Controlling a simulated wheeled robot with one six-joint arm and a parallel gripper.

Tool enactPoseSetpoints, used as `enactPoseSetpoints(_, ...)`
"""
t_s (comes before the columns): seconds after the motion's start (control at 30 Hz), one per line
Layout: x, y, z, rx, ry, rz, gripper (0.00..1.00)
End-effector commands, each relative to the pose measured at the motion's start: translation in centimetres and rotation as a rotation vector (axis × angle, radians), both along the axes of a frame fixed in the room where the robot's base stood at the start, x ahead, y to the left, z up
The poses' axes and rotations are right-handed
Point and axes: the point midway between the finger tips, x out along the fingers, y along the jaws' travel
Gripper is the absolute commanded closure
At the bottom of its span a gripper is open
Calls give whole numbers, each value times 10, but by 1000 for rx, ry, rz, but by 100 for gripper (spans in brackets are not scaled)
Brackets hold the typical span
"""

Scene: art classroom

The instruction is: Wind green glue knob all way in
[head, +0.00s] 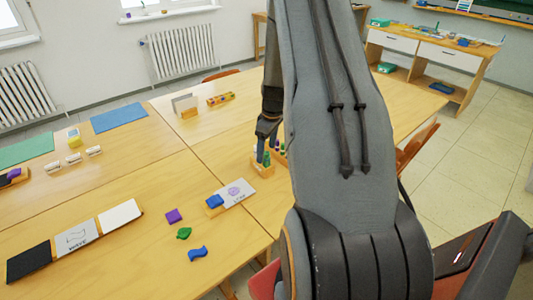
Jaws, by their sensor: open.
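A small wooden holder (261,170) stands on the table beside my arm, with several small upright sticks in it. A small green piece (266,158) shows in it and may be part of the green glue; its knob is too small to make out. My gripper (265,145) points down right at the holder, with its fingers close above or around the sticks. It is open. I cannot tell whether it touches a stick. My own arm hides the holder's right side and part of the table.
Left of the holder lie a white card (236,192), a blue block (214,201), a purple piece (173,215), a green leaf shape (184,233) and a blue wavy piece (198,253). A wooden block rack (221,99) stands farther back.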

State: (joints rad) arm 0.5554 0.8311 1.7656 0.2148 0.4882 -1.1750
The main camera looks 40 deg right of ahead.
Motion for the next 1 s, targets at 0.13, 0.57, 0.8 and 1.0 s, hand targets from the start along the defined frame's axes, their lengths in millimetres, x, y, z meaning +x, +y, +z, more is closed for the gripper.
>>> enactPoseSetpoints(0.13,0,0,0,0,0,0,30)
enactPoseSetpoints(0.57,0,0,0,0,1,-54,30)
enactPoseSetpoints(0.8,-1,0,0,0,1,-314,30)
enactPoseSetpoints(1.0,0,0,0,0,1,-520,30)
